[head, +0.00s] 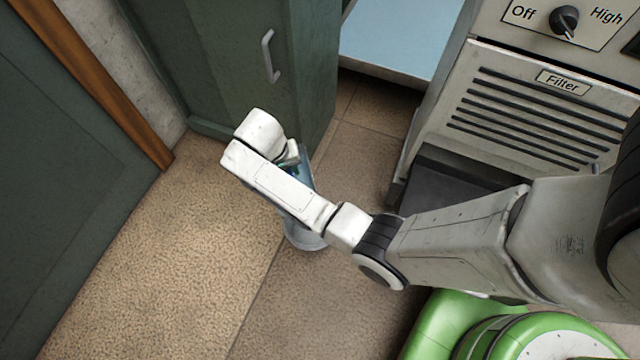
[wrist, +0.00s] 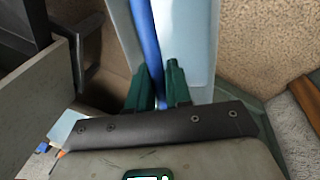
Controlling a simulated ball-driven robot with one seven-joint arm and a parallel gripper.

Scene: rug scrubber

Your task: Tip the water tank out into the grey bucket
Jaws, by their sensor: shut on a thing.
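My gripper (wrist: 158,72) has dark green fingers closed on the blue handle (wrist: 144,35) of the water tank. The tank (wrist: 190,45) is pale blue and translucent, and fills the upper middle of the wrist view. In the head view a bluish part of the tank (head: 306,180) shows beside my white wrist, which hides most of it. No water can be made out.
A dark green cabinet (head: 235,60) with a grey handle stands just behind my gripper. A grey machine with a Filter vent (head: 540,115) is at the right. A pale blue surface (head: 395,35) lies at the back. The carpeted floor (head: 190,250) at the left is clear.

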